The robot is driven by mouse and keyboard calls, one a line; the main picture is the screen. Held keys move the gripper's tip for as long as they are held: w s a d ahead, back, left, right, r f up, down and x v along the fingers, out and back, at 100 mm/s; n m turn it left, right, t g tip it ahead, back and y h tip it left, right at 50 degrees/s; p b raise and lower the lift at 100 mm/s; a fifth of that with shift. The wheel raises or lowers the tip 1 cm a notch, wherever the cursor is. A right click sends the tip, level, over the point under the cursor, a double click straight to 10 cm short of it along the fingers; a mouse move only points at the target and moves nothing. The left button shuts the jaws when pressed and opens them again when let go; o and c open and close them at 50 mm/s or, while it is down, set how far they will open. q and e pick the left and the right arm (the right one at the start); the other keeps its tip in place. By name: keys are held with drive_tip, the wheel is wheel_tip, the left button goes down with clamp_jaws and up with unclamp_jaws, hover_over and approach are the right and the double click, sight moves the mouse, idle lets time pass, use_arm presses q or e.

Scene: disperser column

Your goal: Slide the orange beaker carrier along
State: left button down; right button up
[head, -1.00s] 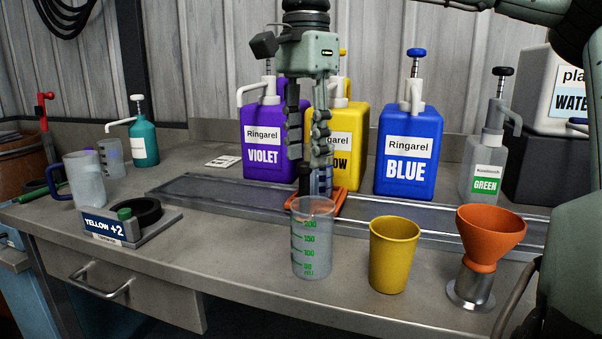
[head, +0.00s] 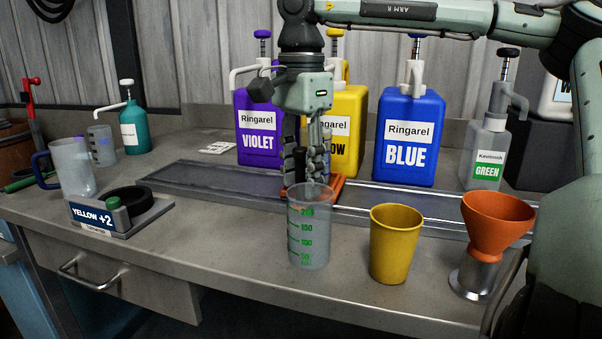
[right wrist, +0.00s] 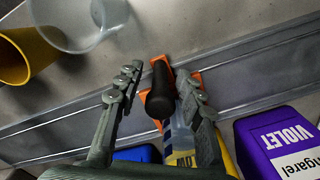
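The orange beaker carrier (head: 337,186) sits on the metal rail, mostly hidden behind my right gripper and a clear beaker in the head view. My right gripper (head: 306,178) points down over the carrier, in front of the yellow jug. In the right wrist view its fingers (right wrist: 160,100) are apart, one on each side of the handle, with visible gaps. My left gripper is not in view.
The rail (head: 205,187) runs along the bench, with an empty stretch to the left. Violet (head: 259,125), yellow (head: 348,115) and blue (head: 407,140) jugs stand behind it. In front stand a graduated beaker (head: 309,235), a yellow cup (head: 394,245) and an orange funnel (head: 495,225).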

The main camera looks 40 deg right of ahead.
drive_tip(key=shift+c, duration=0.2)
clamp_jaws()
idle(0.3)
